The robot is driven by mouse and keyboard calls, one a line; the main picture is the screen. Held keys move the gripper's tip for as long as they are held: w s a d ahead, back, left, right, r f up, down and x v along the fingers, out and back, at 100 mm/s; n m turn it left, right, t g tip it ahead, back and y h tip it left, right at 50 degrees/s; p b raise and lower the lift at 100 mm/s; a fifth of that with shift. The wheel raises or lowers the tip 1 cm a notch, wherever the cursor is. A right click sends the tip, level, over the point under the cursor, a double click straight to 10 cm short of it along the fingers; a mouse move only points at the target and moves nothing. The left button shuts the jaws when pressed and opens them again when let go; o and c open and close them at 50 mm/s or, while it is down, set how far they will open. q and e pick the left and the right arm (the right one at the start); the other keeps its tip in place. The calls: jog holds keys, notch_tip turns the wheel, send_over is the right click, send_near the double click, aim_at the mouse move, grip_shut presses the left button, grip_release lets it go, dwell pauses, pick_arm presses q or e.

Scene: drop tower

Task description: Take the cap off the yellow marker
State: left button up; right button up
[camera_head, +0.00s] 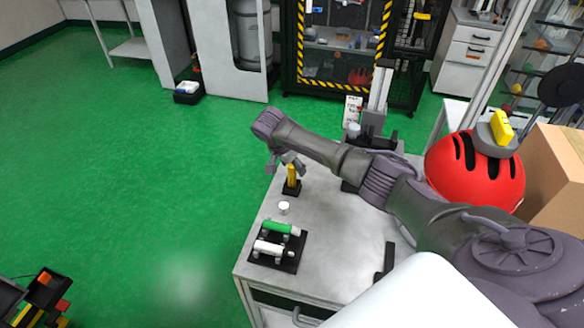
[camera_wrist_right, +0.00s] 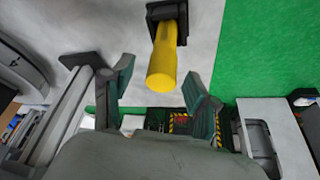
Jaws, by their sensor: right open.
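The yellow marker (camera_head: 292,175) stands upright in a small black holder (camera_head: 291,189) near the left edge of the grey worktable. In the right wrist view the marker (camera_wrist_right: 162,66) points its near end toward my right gripper (camera_wrist_right: 158,72), between the two open fingers and clear of both. Its holder (camera_wrist_right: 182,12) shows at the top of that view. I cannot make out a line between cap and body. In the head view my right gripper (camera_head: 285,163) is at the marker's top and partly overlaps it. My left gripper is not in view.
A black rack (camera_head: 290,266) holds a green marker (camera_head: 278,228) and a white one (camera_head: 268,248) at the table's near left. A small white round thing (camera_head: 284,207) stands between rack and holder.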

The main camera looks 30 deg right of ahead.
jog(key=c, duration=0.9)
jog(key=shift+o, duration=0.2)
